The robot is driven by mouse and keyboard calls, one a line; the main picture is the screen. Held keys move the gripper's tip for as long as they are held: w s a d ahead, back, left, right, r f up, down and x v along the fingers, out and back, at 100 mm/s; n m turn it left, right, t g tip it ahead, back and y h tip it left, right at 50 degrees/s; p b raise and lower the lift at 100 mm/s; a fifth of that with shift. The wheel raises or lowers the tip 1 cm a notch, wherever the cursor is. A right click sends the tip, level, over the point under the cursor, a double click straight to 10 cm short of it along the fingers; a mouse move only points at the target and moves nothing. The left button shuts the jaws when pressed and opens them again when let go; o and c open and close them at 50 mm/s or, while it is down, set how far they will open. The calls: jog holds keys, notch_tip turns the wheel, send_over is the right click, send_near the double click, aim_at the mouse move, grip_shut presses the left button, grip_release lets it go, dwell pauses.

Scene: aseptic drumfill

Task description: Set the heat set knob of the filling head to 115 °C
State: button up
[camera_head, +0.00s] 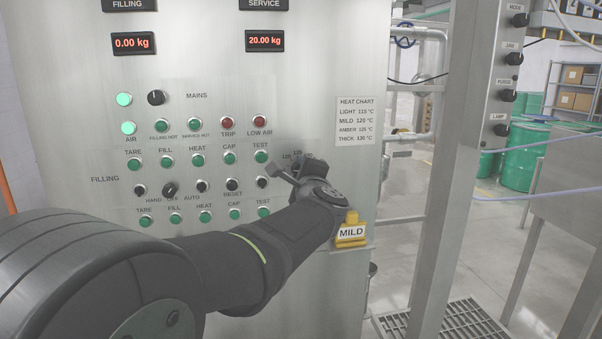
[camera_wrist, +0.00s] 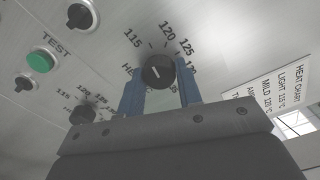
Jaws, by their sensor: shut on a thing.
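My gripper (camera_head: 300,168) is at the lower right of the steel panel, and its wrist hides most of the dial there. In the wrist view, its two blue fingers (camera_wrist: 160,84) stand on either side of a black round knob (camera_wrist: 157,70) and are shut on it. The scale (camera_wrist: 166,32) around the knob reads 115, 120, 125 and on. A short white mark on the knob's face points up and left, roughly between 115 and 120; the exact setting is hard to tell. The label beside it is partly hidden by a finger.
A second black knob (camera_wrist: 82,112) with a similar scale sits to the left in the wrist view. The heat chart (camera_head: 356,121) lists LIGHT 115 °C and MILD 120 °C. A yellow MILD sign (camera_head: 351,232) stands right of my wrist. Green buttons (camera_head: 229,158) and switches (camera_head: 202,187) lie left.

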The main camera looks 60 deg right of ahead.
jog(key=o, duration=1)
jog(key=shift+s+a, duration=0.1)
jog(key=v, duration=1.7)
jog(key=shift+s+a+r, duration=0.1)
jog(key=x, duration=1.7)
jog(key=shift+w+d, duration=0.2)
